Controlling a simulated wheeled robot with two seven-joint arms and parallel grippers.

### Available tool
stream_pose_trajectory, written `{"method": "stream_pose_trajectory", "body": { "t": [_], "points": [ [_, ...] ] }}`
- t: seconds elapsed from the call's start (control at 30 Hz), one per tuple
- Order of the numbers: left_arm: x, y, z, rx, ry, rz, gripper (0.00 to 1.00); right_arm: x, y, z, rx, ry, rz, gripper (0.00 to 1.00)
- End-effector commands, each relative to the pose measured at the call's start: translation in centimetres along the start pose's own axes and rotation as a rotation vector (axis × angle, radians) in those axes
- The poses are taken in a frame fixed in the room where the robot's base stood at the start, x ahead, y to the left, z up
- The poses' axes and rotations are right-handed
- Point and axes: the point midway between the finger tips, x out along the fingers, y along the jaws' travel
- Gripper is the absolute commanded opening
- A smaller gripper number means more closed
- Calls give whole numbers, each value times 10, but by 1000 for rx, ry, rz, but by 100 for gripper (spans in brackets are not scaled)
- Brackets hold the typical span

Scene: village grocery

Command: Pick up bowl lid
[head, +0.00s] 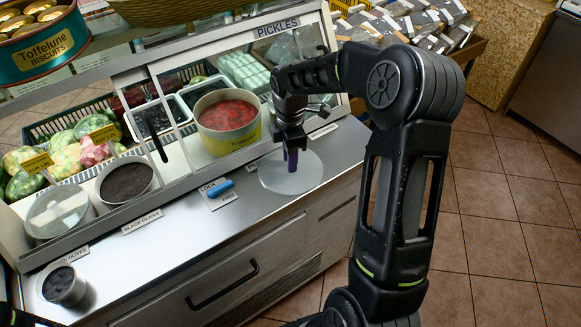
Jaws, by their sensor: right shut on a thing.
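A round, pale, translucent bowl lid (272,180) is at the steel counter's right end, in front of the glass case. My right gripper (291,160) points down over the lid's middle and is shut, with a purple piece showing at its fingertips. The grip is small in view, but it is at the lid's centre, where a knob would be. I cannot tell whether the lid touches the counter. My left gripper is not in view.
Behind the glass stand an uncovered bowl of red food (228,113), a dark olive bowl (126,181) and a pale-covered bowl (58,210). A blue object (220,188) lies on the LOCK card. A small metal cup (64,286) stands at the counter's left end.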

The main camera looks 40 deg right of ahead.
Motion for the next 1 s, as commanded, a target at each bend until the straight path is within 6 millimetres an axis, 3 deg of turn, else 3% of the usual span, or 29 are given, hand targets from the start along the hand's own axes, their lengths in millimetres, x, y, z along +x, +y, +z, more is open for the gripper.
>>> {"method": "stream_pose_trajectory", "body": {
  "t": [0.2,0.67,0.87,1.0],
  "points": [
    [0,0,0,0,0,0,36,0,0,0,0,0,0,0],
    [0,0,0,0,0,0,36,-2,0,0,0,0,1,0],
    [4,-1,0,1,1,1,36,-22,1,0,0,0,4,0],
    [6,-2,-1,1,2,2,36,-49,2,0,-1,1,6,0]
  ]
}}
